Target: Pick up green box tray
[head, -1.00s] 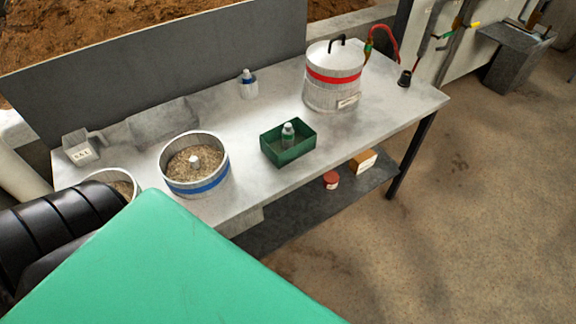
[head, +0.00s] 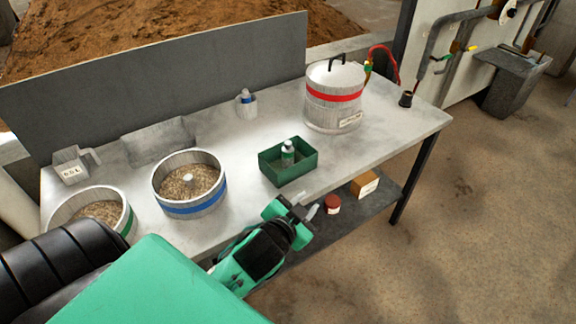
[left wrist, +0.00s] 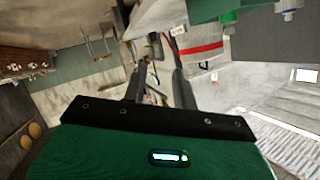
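The green box tray (head: 290,174) sits on the grey table near its front edge, in the middle of the head view. A small bottle with a green label (head: 288,153) stands upright in it. My left gripper (head: 306,205) is in front of the table edge, just nearer than the tray and apart from it. Its two fingers are spread with nothing between them; the left wrist view also shows the gap between the fingers (left wrist: 160,75). A green shape at the top of that view is probably the tray (left wrist: 232,10). My right gripper is not in view.
A lidded pot with a red band (head: 334,95) stands behind and right of the tray. A blue-banded grain pot (head: 190,208) and a green-banded one (head: 128,225) stand left. A red-lidded jar (head: 332,204) and a box (head: 364,184) are on the lower shelf.

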